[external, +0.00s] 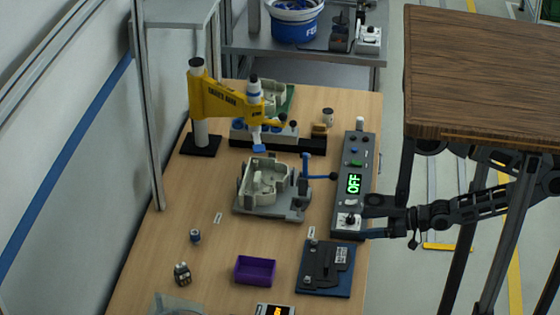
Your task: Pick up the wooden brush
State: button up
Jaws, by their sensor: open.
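I cannot make out a wooden brush for certain. A small brown block-like thing (319,130) at the back of the wooden table may be it, but it is too small to tell. My gripper (368,217) reaches in from the right at the table's right edge. Its fingers are apart, one above the other in the picture, beside the joystick end of the grey control panel (341,200). I see nothing held in it. The brown thing is well behind my gripper and to its left.
A yellow arm (228,103) stands at the back left. A grey fixture (270,205) holds a pale part mid-table. A purple tray (255,271) and a dark blue plate (325,268) are in front. A brown wooden top (485,70) stands at the right.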

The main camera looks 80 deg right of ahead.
jog(key=shift+c, duration=0.5)
jog(key=c, duration=0.4)
